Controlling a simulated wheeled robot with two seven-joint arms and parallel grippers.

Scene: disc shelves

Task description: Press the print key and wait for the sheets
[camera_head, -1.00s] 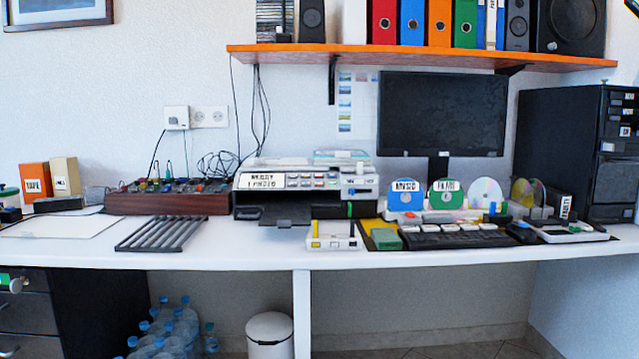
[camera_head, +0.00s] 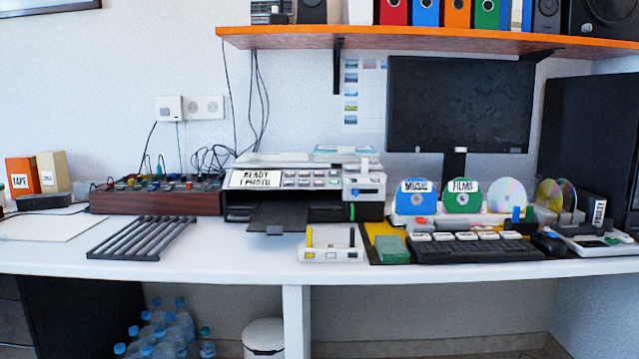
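The printer (camera_head: 300,192) stands on the white desk, a little left of the picture's middle. Its front panel carries a display (camera_head: 256,179) that appears to read "READY 1 PHOTO". Beside the display is a block of small keys (camera_head: 310,180); their labels are too small to read. A dark output tray (camera_head: 279,216) sticks out at the front, and I see no sheet on it. Neither of my grippers shows in the head view.
A dark slatted rack (camera_head: 142,238) lies front left of the printer. A small white box (camera_head: 331,247) with upright pegs stands front right. The keyboard (camera_head: 476,248), disc stands and monitor (camera_head: 460,105) are further right. An orange shelf (camera_head: 430,41) hangs above.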

